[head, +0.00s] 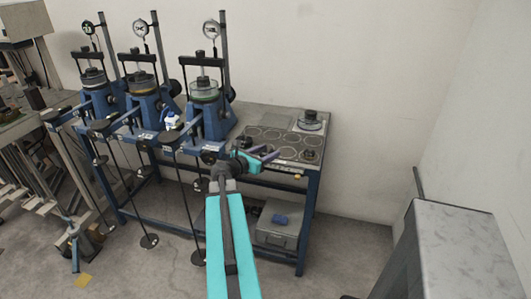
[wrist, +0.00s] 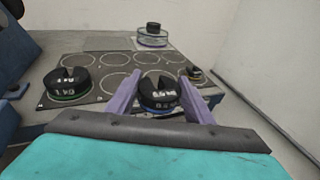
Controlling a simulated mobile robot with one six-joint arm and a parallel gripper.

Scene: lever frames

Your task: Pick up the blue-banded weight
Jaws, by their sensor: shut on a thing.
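The blue-banded weight (wrist: 159,90) is a black slotted disc with white lettering and a thin bluish band low on its side. In the wrist view it sits between the two purple fingers of my gripper (wrist: 160,98), which are shut on it. I cannot tell whether its underside is clear of the mat. In the head view my gripper (head: 262,156) is over the front of the bench top, and the held weight cannot be made out clearly there.
A green-banded weight (wrist: 70,84) lies left of my gripper on the dark mat (wrist: 108,87) with outlined circles. A small weight (wrist: 193,73) lies to the right. A glass dish (head: 311,121) stands at the back. Blue lever frames (head: 207,118) stand left; a grey box (head: 282,228) is below.

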